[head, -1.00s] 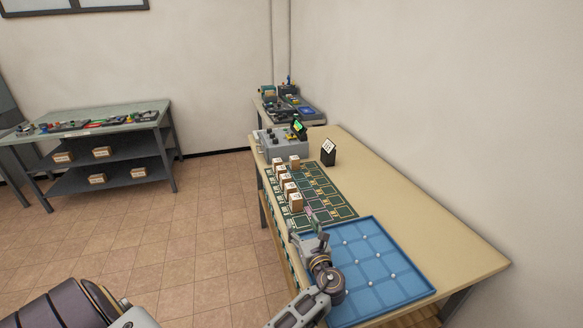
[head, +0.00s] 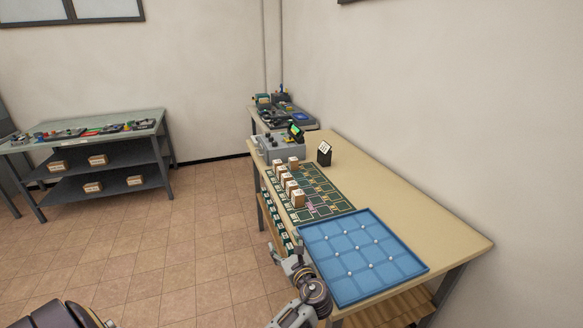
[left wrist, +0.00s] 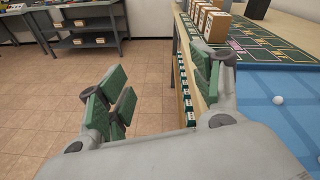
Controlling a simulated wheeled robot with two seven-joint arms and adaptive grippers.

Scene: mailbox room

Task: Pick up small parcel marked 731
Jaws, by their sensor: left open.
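Several small brown parcels with white labels stand in a row along the left side of the green gridded mat (head: 325,194). The nearest parcel (head: 298,199) is at the mat's near end, and the farthest (head: 293,163) is near the grey box. Their numbers are too small to read, so I cannot tell which is 731. In the left wrist view, some parcels (left wrist: 216,27) show beyond the right finger. My left gripper (head: 276,252) is open and empty by the table's left edge, apart from the parcels. Its green-padded fingers spread over the floor in the left wrist view (left wrist: 160,90).
A blue tray (head: 420,270) with small white knobs fills the table's near end, close to my left arm. A grey control box (head: 280,150) and a black sign (head: 324,153) stand farther back. The table's right side is bare. Another shelved bench (head: 110,143) stands left.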

